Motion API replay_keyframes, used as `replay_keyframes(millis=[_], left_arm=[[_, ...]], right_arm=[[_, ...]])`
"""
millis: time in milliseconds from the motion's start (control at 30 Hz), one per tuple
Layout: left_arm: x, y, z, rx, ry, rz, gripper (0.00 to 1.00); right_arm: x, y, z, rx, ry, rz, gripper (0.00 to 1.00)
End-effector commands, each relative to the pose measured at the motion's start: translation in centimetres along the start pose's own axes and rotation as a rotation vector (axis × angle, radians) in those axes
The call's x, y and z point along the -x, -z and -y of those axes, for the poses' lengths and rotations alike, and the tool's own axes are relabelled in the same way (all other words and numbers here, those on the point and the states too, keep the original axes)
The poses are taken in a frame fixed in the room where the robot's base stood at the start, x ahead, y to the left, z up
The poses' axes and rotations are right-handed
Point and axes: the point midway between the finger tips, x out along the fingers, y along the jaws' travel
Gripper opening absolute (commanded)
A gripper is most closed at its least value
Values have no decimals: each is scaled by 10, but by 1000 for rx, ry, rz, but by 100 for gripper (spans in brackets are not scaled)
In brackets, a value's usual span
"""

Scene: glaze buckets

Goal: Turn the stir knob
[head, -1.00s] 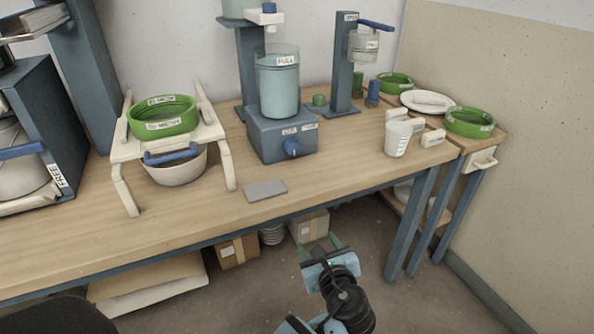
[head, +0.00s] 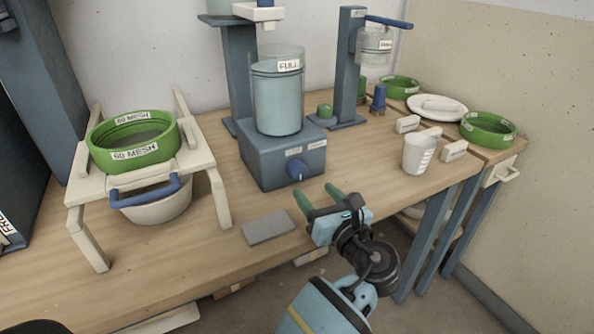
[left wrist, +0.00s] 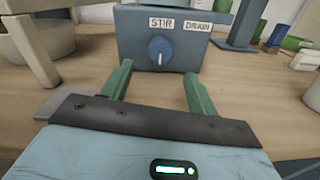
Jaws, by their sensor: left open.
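The stir knob (head: 296,169) is a blue round knob with a pale pointer line on the front of a blue-grey base box (head: 262,160). In the left wrist view the knob (left wrist: 160,50) sits below a STIR label (left wrist: 162,23), beside a DRAIN label (left wrist: 197,26). Its pointer line stands about upright there. A pale blue bucket (head: 278,100) labelled FULL stands on the box. My left gripper (head: 318,197) is open and empty, in front of the knob and apart from it. The knob shows between its green fingers (left wrist: 160,85) in the left wrist view. My right gripper is not in view.
A grey plate (head: 268,228) lies on the table before the box. A white cup (head: 418,153) stands to the right. A green 60 MESH sieve (head: 134,142) rests on a white stand over a bowl (head: 155,205) at left. Table space directly before the knob is clear.

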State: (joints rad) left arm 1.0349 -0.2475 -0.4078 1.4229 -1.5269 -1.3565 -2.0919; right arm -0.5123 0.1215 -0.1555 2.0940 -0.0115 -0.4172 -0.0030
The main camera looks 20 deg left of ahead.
Motion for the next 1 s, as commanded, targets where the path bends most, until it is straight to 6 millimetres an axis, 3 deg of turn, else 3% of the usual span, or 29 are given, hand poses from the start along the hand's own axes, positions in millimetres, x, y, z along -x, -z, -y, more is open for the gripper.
replay_keyframes(millis=[267, 700, 1000], left_arm=[[-12, 0, 0, 0, -1, 1, 59], [-70, 0, 0, 0, -1, 1, 59], [-79, 1, 0, 0, 0, -1, 59]], right_arm=[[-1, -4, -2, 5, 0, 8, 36], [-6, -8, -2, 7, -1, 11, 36], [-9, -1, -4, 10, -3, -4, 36]])
